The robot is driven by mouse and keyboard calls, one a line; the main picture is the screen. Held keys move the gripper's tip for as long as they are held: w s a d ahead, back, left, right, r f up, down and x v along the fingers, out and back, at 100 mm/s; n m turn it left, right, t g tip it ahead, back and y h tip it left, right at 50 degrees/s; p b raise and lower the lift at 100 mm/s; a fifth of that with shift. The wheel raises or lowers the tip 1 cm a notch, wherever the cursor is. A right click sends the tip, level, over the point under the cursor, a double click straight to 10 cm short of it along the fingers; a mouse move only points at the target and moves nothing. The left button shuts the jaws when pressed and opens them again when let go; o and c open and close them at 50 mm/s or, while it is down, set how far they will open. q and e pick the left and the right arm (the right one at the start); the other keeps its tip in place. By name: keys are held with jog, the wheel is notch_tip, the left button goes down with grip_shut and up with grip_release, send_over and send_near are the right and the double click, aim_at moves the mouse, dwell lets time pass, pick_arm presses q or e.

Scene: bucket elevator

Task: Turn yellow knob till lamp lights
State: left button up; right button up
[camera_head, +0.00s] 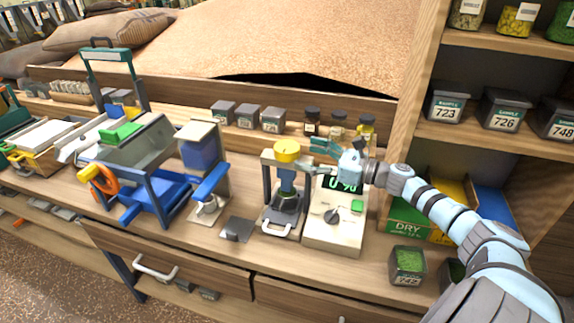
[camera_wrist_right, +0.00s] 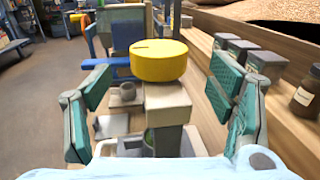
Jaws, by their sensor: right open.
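The yellow knob (camera_head: 287,151) sits on top of a small press-like stand (camera_head: 268,180) on the workbench. In the right wrist view the knob (camera_wrist_right: 158,60) is a thick yellow disc with a dark notch on its top, ahead of the fingers. My right gripper (camera_head: 318,157) is just right of the knob in the head view, open and empty, its teal finger pads (camera_wrist_right: 165,100) apart on either side of the stand's column. A cream meter box (camera_head: 332,225) with a green-digit display (camera_head: 343,184) stands right of the press, partly behind my gripper. I cannot pick out a lit lamp. My left gripper is out of view.
A blue-framed machine with an orange handwheel (camera_head: 103,179) stands on the left. Grey sample boxes (camera_head: 246,117) and jars (camera_head: 311,121) line the back ledge. Wooden shelves with labelled boxes (camera_head: 505,109) rise at right.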

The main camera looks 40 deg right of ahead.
aim_at(290, 147)
jog(key=w+b, duration=0.1)
jog(key=w+a+f+b, duration=0.1)
jog(key=b, duration=0.1)
jog(key=w, duration=0.1)
jog(key=w+a+r, duration=0.1)
jog(key=w+p, duration=0.1)
jog(key=shift+w+a+r, duration=0.1)
jog(key=shift+a+r, duration=0.15)
jog(key=shift+a, duration=0.05)
jog(key=shift+w+a+f, duration=0.15)
jog(key=shift+w+a, duration=0.05)
jog(key=shift+w, duration=0.2)
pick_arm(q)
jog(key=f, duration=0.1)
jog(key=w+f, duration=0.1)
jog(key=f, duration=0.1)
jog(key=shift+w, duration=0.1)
pick_arm(e)
jog(key=shift+s, duration=0.1)
